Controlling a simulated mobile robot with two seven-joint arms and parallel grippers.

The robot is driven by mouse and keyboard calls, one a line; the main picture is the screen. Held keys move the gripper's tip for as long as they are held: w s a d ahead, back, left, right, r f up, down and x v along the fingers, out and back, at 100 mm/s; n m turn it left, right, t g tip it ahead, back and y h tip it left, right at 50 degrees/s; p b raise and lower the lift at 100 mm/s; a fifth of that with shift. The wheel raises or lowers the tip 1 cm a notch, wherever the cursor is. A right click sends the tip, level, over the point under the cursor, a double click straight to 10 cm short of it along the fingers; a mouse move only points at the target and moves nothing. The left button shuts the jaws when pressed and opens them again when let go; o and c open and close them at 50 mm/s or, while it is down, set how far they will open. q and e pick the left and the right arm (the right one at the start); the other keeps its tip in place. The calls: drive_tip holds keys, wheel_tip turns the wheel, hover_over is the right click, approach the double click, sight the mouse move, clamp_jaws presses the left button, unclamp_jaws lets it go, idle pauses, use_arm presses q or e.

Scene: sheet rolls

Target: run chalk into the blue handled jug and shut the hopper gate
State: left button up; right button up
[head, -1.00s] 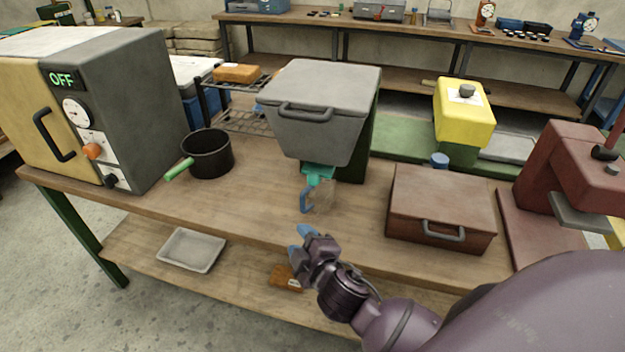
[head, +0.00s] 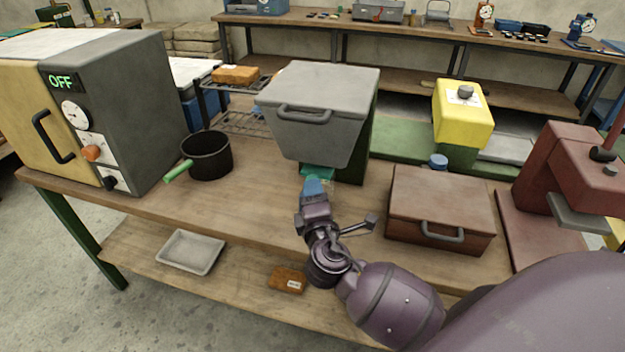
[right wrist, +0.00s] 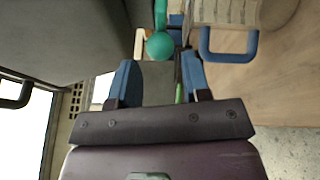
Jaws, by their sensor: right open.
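The grey lidded hopper (head: 318,125) stands on the bench. The teal gate (head: 318,172) shows under its spout. My right gripper (head: 314,186) is just in front of and below the gate, with open jaws. In the right wrist view, the gripper (right wrist: 160,80) has a teal round knob (right wrist: 159,45) just beyond its fingertips, between their lines and not gripped. The jug's blue handle (right wrist: 229,54) and its pale ribbed body (right wrist: 226,10) are at the upper right of that view; my gripper hides the jug in the head view. No chalk can be made out. My left gripper is out of view.
A black pot (head: 208,157) with a green handle stands left of the hopper, beside a grey oven (head: 135,110) reading OFF. A brown case (head: 440,208) is to the right, with a red press (head: 570,185) beyond. Bare bench lies between pot and gripper.

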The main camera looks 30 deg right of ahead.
sight(318, 168)
drive_tip(key=shift+x, duration=2.5)
drive_tip(key=shift+c, duration=0.2)
clamp_jaws()
